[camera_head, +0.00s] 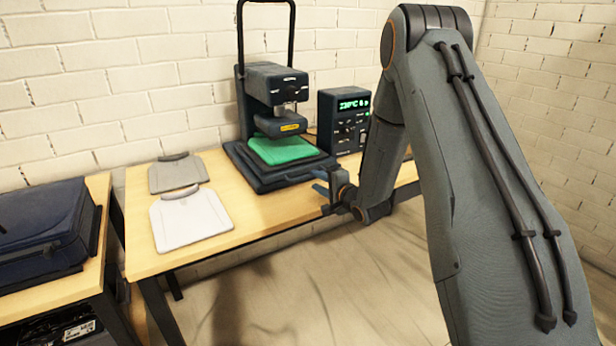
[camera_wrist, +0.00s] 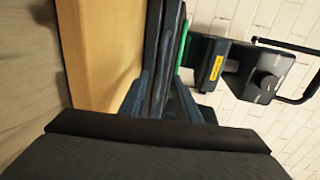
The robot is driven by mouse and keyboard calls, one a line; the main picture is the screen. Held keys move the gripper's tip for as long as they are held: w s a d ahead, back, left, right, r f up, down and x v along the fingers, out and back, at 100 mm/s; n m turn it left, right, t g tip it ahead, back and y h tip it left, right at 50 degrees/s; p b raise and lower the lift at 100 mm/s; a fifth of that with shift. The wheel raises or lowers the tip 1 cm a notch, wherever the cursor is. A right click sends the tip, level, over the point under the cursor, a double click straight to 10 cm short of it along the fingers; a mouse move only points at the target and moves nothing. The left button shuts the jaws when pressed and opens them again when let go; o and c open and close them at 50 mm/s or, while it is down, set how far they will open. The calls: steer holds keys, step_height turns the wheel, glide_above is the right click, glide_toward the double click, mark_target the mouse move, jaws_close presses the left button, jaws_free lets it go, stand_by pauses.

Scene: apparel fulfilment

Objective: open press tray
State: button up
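The heat press (camera_head: 277,100) stands on the wooden table with its dark head raised above a green folded garment (camera_head: 282,149). The garment lies on the dark press tray (camera_head: 262,178), which shows edge-on in the wrist view (camera_wrist: 158,70). My gripper (camera_head: 320,183) is at the tray's front right edge. In the wrist view its two blue fingers (camera_wrist: 160,88) are spread, with the dark tray edge between or just beyond them. I cannot tell whether they touch it.
A control box (camera_head: 343,120) with a green display stands right of the press. A grey board (camera_head: 177,173) and a white board (camera_head: 190,218) lie on the table (camera_head: 150,262) to the left. A dark blue bag (camera_head: 45,232) sits on a separate table. A brick wall is behind.

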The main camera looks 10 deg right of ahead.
mark_target(309, 177)
steer(key=p+x, duration=0.1)
steer(key=x, duration=0.5)
steer(key=shift+w+a, duration=0.15)
steer(key=shift+w, duration=0.2)
steer(key=shift+c, duration=0.4)
jaws_close()
